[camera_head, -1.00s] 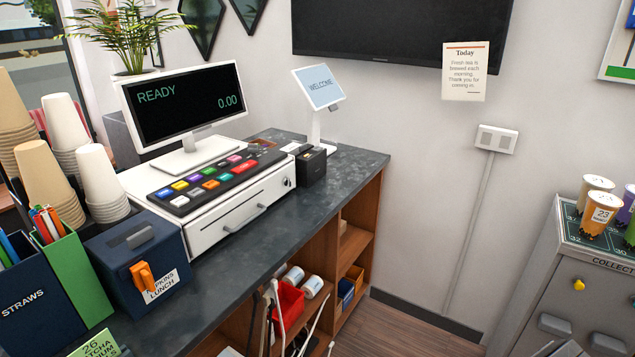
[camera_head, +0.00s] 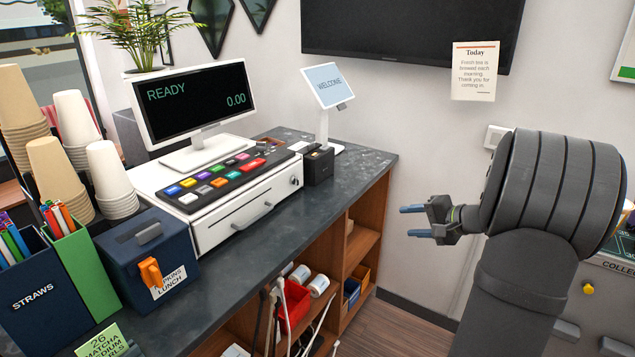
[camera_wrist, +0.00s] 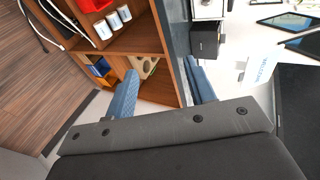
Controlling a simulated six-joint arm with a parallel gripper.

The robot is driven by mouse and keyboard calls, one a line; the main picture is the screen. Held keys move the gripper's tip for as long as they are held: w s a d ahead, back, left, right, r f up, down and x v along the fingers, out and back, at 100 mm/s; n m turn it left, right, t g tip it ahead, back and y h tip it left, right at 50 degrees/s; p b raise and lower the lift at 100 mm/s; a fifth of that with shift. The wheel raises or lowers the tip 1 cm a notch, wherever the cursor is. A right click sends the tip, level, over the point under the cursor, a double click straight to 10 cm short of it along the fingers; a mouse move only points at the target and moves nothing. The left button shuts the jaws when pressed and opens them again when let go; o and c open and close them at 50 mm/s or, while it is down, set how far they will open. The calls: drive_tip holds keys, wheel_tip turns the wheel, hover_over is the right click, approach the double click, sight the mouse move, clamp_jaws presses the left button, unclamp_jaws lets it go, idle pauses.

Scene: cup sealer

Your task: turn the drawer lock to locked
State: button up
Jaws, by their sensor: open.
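The white cash drawer (camera_head: 217,230) sits on the dark counter under the colored keypad, with its front panel closed. Its lock (camera_head: 294,181) is a small round keyhole at the right end of the drawer front; it is too small to tell its turn. My gripper (camera_head: 413,222) is open and empty in the air, to the right of the counter's end and apart from the lock. In the wrist view its two blue fingers (camera_wrist: 163,92) are spread, with the shelf and counter edge beyond them.
A black box (camera_head: 318,167) stands right beside the drawer's lock end. A welcome tablet (camera_head: 328,86) and the register screen (camera_head: 196,101) rise behind. A navy napkin box (camera_head: 147,262) stands at the left. The counter strip before the drawer is clear.

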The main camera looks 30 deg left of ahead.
drive_tip(key=w+a+f+g+y, duration=0.1)
drive_tip(key=w+a+y, duration=0.1)
drive_tip(key=a, duration=0.4)
drive_tip(key=w+a+f+y, duration=0.1)
drive_tip(key=w+a, duration=0.2)
drive_tip(key=a, duration=0.3)
drive_tip(key=n+g+y, duration=0.1)
drive_tip(key=y, duration=0.2)
approach(298, 182)
drive_tip(key=a, duration=0.8)
drive_tip(key=shift+a+r, duration=0.15)
drive_tip(key=shift+a, duration=0.25)
drive_tip(key=c, duration=1)
